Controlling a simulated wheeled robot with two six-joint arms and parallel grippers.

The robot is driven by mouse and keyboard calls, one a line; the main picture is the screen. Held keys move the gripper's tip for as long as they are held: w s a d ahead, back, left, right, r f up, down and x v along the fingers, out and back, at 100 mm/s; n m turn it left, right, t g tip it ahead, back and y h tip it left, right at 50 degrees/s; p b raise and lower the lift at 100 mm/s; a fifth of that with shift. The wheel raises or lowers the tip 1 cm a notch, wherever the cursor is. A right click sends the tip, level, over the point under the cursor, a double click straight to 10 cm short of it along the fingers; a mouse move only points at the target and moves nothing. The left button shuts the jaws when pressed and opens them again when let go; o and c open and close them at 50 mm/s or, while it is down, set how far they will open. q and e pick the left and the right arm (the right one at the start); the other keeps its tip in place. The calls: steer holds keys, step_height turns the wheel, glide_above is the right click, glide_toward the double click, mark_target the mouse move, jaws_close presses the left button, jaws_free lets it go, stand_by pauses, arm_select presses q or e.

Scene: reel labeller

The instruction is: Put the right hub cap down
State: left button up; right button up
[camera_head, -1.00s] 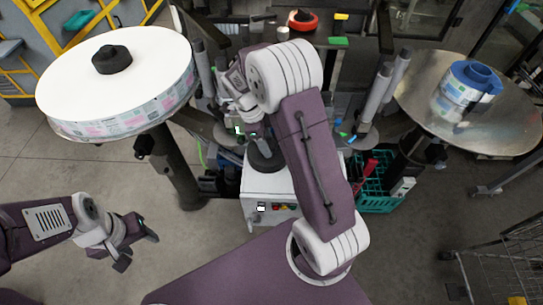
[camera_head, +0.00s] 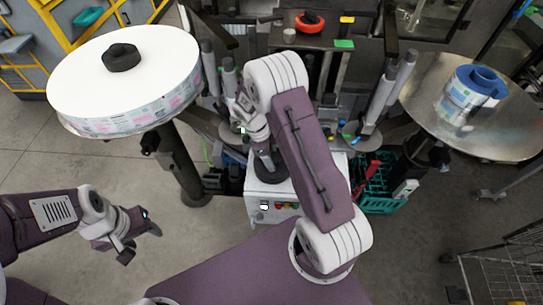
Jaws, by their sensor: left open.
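A dark round piece that looks like the right hub cap (camera_head: 270,167) is at the top of the white cabinet (camera_head: 262,190). I cannot tell whether it rests there or hangs just above. My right gripper (camera_head: 264,152) points down right at it; its fingers are small and partly hidden, so their grip is unclear. Another black hub cap (camera_head: 121,57) sits on the middle of the big white label reel (camera_head: 160,65) at the left. The right reel table (camera_head: 420,85) carries a small label roll with a blue core (camera_head: 470,93) and no black cap. My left gripper (camera_head: 140,236) is open and empty over the floor.
Upright grey rollers (camera_head: 383,92) stand behind on both sides of my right arm. A teal crate (camera_head: 378,193) with red-handled tools sits right of the cabinet. A red ring (camera_head: 309,23) lies on the back shelf. A wire cart (camera_head: 500,265) is at the lower right.

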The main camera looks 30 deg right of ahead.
steer(key=shift+o, duration=0.3)
steer(key=shift+w+r, duration=0.1)
steer(key=shift+r, duration=0.1)
steer(key=b+v, duration=0.3)
steer(key=v, duration=0.8)
steer(key=s+a+f+n+t+y, duration=0.1)
steer(key=s+a+n, duration=0.1)
steer(key=s+n, duration=0.5)
steer(key=s+a+f+n+t+y, duration=0.1)
steer(key=s+n, duration=0.6)
steer(key=n, duration=1)
steer(key=shift+s+a+f+t+y, duration=0.35)
steer(key=shift+a+t+y, duration=0.05)
steer(key=shift+a, duration=0.45)
